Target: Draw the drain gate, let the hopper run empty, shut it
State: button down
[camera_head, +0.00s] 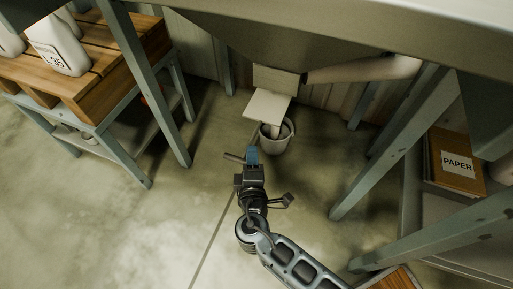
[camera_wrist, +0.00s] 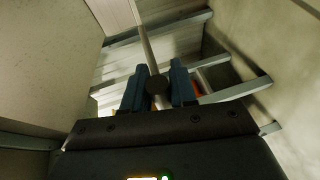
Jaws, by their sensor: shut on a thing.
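The hopper (camera_head: 270,45) hangs at the top of the head view, with a beige outlet (camera_head: 275,78) under it. A pale flat gate plate (camera_head: 267,105) sticks out from the outlet toward me. A grey bucket (camera_head: 275,146) stands on the floor below the plate, which partly hides its mouth. My gripper (camera_head: 252,155), with blue fingers, is shut on a dark handle bar (camera_head: 233,157) in front of the bucket. In the wrist view the handle's round end (camera_wrist: 157,85) sits between the fingers, with a pale rod (camera_wrist: 145,42) running away from it. Material inside the hopper is hidden.
A wooden-topped bench (camera_head: 110,70) with white jugs (camera_head: 62,48) stands at left. Grey-blue legs (camera_head: 385,150) rise at right, near a box marked PAPER (camera_head: 457,165). A pale pipe (camera_head: 365,70) runs right from the outlet. The floor at left is clear.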

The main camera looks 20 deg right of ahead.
jog(key=shift+s+a+f, duration=0.25)
jog(key=shift+a+f, duration=0.05)
jog(key=c, duration=1.2)
grip_release()
jog(key=shift+c, duration=0.2)
jog(key=shift+o, duration=0.9)
jog(key=shift+r, duration=0.1)
jog(key=p+v, duration=0.1)
jog(key=v, duration=0.6)
jog(key=shift+s+p, duration=0.35)
jog(key=shift+a+r, duration=0.1)
